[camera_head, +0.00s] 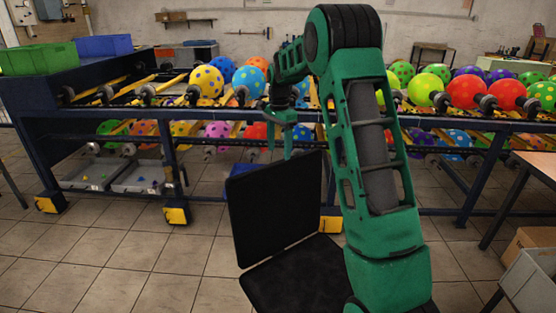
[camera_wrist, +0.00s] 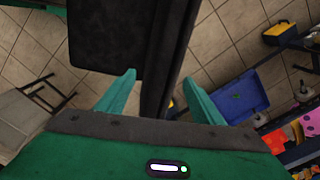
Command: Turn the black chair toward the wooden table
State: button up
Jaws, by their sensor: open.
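The black chair (camera_head: 275,205) stands in front of me in the head view. Its backrest is upright and tilted, and its seat (camera_head: 298,278) shows below, partly behind my arm. My gripper (camera_head: 284,152) hangs at the top edge of the backrest, fingers pointing down. In the wrist view my gripper (camera_wrist: 160,75) is open, with the dark backrest (camera_wrist: 112,35) between and beyond its two green fingers. Whether the fingers touch it cannot be told. A wooden table (camera_head: 538,165) shows only in part at the right edge of the head view.
A long dark blue rack (camera_head: 440,125) with colorful balloons crosses behind the chair. Green (camera_head: 40,59) and blue (camera_head: 103,45) bins sit on its left end. Cardboard boxes (camera_head: 530,240) stand at the lower right. Tiled floor (camera_head: 120,260) is clear left of the chair.

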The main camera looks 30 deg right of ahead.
aim_at(279, 162)
jog(key=shift+f, duration=2.3)
